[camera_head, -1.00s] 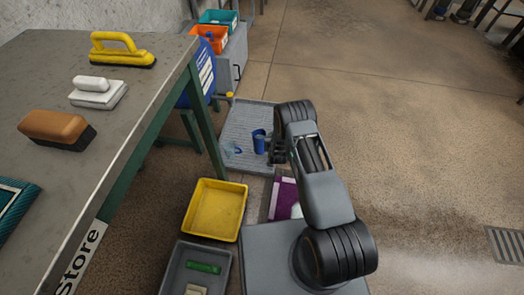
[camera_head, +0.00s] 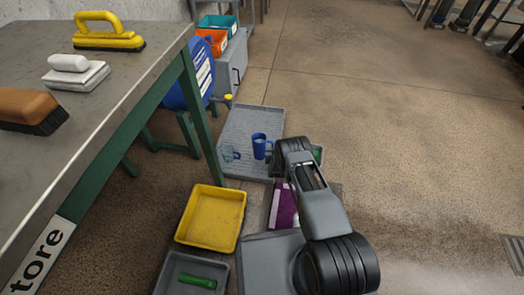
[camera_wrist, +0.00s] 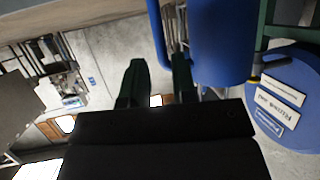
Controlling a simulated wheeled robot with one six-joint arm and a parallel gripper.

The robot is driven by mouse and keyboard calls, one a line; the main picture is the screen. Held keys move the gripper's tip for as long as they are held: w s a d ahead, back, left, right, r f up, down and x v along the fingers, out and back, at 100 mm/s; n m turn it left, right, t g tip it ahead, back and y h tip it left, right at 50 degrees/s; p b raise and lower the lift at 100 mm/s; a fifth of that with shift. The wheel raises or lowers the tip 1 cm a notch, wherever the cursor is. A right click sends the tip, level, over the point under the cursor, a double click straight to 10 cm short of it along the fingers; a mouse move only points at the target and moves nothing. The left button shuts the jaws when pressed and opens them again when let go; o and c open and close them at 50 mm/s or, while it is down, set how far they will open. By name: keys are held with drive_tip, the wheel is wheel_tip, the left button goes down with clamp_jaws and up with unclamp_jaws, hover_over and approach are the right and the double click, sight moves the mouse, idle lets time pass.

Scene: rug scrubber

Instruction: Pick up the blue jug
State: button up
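The blue jug (camera_head: 259,147) stands upright on a grey ribbed tray (camera_head: 257,117) on the floor. It also shows close up at the top of the wrist view (camera_wrist: 222,45), with its handle on the left side. My gripper (camera_wrist: 157,88) has its two dark fingers apart and nothing visibly held between them. In the head view the gripper is just right of and below the jug, partly hidden by my wrist. In the wrist view the right finger is close to the jug's handle; I cannot tell whether they touch.
A clear cup (camera_head: 231,154) stands left of the jug. A blue drum (camera_head: 190,88) on a green stand is behind, and the steel table (camera_head: 110,95) is at left. A yellow tray (camera_head: 212,216) and purple box (camera_head: 283,204) lie nearer. Floor at right is clear.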

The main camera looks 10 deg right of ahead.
drive_tip(key=b+x, duration=0.4)
drive_tip(key=x, duration=0.1)
drive_tip(key=shift+f, duration=0.3)
drive_tip(key=shift+r, duration=0.1)
drive_tip(key=shift+c, duration=0.4)
drive_tip(key=shift+a, duration=0.1)
clamp_jaws()
drive_tip(key=shift+w+r, duration=0.1)
